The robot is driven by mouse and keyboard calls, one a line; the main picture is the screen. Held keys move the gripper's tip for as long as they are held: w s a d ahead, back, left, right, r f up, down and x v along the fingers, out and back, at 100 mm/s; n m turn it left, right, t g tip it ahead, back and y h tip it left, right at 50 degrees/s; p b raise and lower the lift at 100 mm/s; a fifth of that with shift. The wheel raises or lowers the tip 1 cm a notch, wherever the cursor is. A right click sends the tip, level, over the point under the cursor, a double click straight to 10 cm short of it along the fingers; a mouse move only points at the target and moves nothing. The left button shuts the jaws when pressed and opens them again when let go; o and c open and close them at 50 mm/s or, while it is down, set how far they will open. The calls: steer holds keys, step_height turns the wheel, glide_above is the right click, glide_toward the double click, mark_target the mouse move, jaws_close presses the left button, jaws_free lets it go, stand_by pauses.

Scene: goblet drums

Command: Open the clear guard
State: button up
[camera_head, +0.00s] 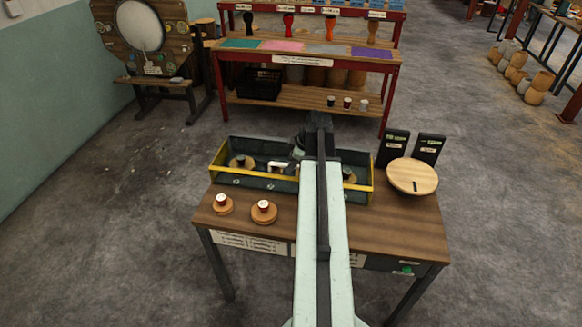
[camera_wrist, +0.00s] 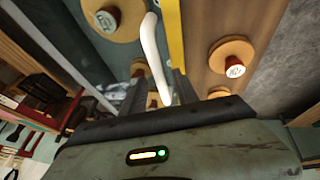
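A long tray (camera_head: 225,146) with a yellow rim stands along the back of the wooden table. The clear guard (camera_head: 262,163) seems to lie over the tray, but its see-through edges are hard to make out. A white bar handle (camera_head: 281,166) shows at the tray's middle; it also shows as a curved white bar (camera_wrist: 151,45) in the wrist view. My gripper (camera_wrist: 160,84) is at the handle, its dark fingers apart on either side of the bar's lower end. Contact cannot be told. In the head view my arm hides the gripper and part of the tray.
Two wooden discs with red-and-white knobs (camera_head: 222,204) (camera_head: 264,211) sit on the table in front of the tray. More knobbed discs (camera_head: 241,161) show inside the tray. A round wooden disc (camera_head: 411,177) and two dark upright panels (camera_head: 428,150) stand at the right.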

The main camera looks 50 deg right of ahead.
steer(key=shift+c, duration=0.4)
jaws_close()
steer(key=shift+r, duration=0.1)
stand_by(0.8)
